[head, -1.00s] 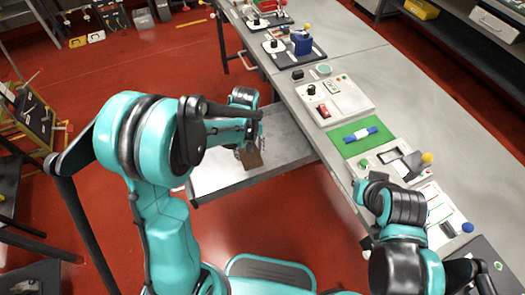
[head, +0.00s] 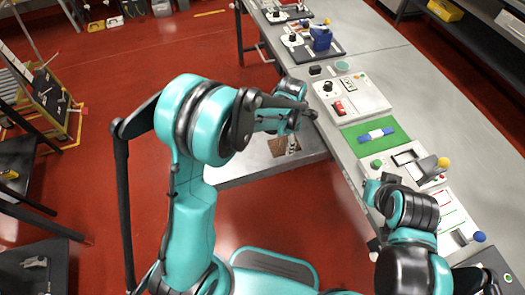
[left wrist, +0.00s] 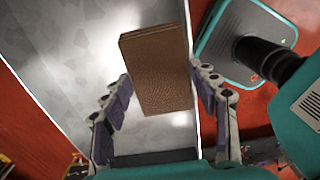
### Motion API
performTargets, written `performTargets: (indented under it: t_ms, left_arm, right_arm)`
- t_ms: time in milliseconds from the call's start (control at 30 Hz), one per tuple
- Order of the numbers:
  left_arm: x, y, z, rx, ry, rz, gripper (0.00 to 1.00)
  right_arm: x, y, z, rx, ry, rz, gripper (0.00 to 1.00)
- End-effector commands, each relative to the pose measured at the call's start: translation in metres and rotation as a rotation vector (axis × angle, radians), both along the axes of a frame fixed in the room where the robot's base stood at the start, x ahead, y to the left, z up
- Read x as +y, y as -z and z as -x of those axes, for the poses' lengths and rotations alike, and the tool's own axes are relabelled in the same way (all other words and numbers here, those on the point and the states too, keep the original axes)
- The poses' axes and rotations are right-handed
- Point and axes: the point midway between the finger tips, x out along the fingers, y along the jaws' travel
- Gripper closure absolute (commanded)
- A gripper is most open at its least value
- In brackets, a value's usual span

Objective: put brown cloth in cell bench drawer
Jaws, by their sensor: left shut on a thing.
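The brown cloth (head: 277,147) looks like a flat, folded rectangular pad. My left gripper (head: 291,148) is shut on it and holds it over the open grey drawer (head: 235,170) that sticks out from the bench. In the left wrist view the cloth (left wrist: 155,75) is between the two fingers of my left gripper (left wrist: 160,85), with the drawer's bare floor (left wrist: 65,50) behind it. I cannot tell whether the cloth touches the floor. My right arm is at the bench front; its fingers are hidden.
The grey bench (head: 365,65) runs along the right with a control box (head: 350,97), a green mat (head: 376,140) and a blue-and-white item (head: 376,135) on it. A dark stand (head: 50,95) is at the far left. The red floor left of the drawer is clear.

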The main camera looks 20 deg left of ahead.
Motion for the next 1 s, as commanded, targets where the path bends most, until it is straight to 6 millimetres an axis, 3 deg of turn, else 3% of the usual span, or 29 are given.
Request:
performTargets:
  t_ms: [200,400,567,800,1000]
  left_arm:
    - [0.053,0.036,0.013,0.000,-0.004,0.000,0.69]
    - [0.079,0.050,0.020,0.000,0.000,0.000,0.69]
    - [0.083,0.058,0.021,0.000,0.002,0.000,0.69]
    - [0.082,0.092,0.021,0.000,0.002,0.000,0.69]
    - [0.082,0.091,0.021,0.000,0.003,0.000,0.69]
  right_arm:
    - [0.000,0.020,0.000,0.000,0.000,0.000,1.00]
    - [0.000,0.028,0.000,0.000,0.000,0.000,1.00]
    - [0.000,0.031,0.000,0.000,0.000,0.000,1.00]
    - [0.000,0.047,0.000,0.000,0.000,0.000,1.00]
    - [0.000,0.045,0.000,0.000,0.000,0.000,1.00]
